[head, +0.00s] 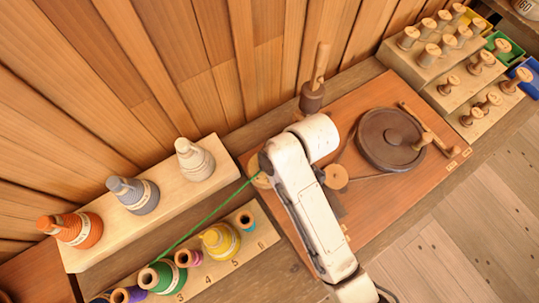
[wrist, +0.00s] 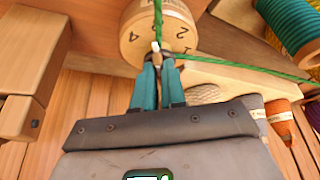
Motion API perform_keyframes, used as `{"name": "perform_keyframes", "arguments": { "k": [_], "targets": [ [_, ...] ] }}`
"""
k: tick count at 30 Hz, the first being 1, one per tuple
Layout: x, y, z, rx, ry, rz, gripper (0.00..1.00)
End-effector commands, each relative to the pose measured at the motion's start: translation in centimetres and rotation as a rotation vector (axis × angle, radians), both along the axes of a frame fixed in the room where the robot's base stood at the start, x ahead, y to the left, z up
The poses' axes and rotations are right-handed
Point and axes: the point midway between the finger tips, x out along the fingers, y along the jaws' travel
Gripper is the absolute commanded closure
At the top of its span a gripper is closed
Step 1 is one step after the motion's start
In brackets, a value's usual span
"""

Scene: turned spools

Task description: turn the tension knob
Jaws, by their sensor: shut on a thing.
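The tension knob (wrist: 146,25) is a pale round wooden dial with dark numbers, including 4, 2 and 1, at the top of the wrist view. Its edge also shows in the head view (head: 260,181), partly behind my arm. My gripper (wrist: 157,52) has teal fingers closed together at the knob's lower face, on a small pale part there. The fingertips hide part of that piece. In the head view my white arm covers the gripper. A taut green thread (wrist: 245,69) runs right from beside the fingertips.
Thread cones stand at left: orange (head: 72,230), grey (head: 133,195), cream (head: 194,160). A numbered rack (head: 262,234) holds green (head: 162,277), yellow (head: 220,240) and other spools. A dark wheel (head: 392,139) lies right of my arm. Stepped spool racks (head: 437,72) stand at upper right.

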Motion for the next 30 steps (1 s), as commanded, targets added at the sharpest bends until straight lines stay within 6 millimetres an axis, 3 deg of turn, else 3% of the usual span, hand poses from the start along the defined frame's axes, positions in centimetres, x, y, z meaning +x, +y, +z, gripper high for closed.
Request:
{"name": "perform_keyframes", "arguments": {
  "k": [18,30],
  "targets": [
    [0.93,-0.08,0.21,0.0,-0.004,0.546,1.0],
    [1.08,-0.01,0.11,0.0,-0.003,0.728,1.0]
  ]
}}
